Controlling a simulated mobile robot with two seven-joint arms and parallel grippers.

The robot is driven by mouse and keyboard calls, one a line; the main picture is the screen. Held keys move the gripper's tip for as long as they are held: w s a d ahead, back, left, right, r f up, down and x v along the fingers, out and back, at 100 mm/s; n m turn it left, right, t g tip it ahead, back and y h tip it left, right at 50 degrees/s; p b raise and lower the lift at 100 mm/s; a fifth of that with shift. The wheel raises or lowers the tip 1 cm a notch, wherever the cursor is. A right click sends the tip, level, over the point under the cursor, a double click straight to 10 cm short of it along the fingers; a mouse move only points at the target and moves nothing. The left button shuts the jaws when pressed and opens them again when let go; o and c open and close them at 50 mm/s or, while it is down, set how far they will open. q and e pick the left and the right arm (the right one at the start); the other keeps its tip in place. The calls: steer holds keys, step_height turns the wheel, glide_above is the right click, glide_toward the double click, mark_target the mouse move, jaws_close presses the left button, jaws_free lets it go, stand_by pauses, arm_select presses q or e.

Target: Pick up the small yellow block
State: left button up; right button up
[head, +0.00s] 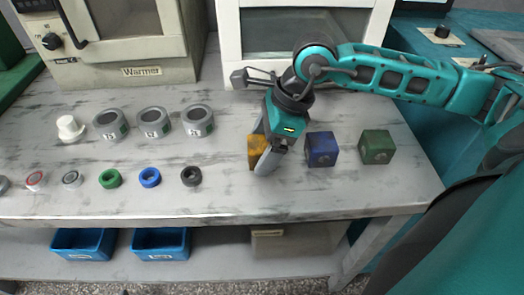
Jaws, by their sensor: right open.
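The small yellow block (253,152) sits on the grey worktop, left of the blue block. My right gripper (262,158) is directly at it, pointing down, with its fingers around or just in front of the block. The right gripper is open. One finger hides the right part of the yellow block, so I cannot tell whether a finger touches it. My left gripper is not in the head view.
A blue block (321,149) and a green block (377,147) stand to the right. Several rings, including a black ring (191,176), and grey cylinders (153,122) lie to the left. A white cabinet (228,50) and a warmer (135,45) stand behind.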

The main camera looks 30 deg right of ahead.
steer(key=shift+a+f, duration=0.1)
steer(key=shift+f, duration=0.2)
steer(key=shift+c, duration=0.3)
steer(key=c, duration=1.3)
steer(key=shift+r, duration=0.15)
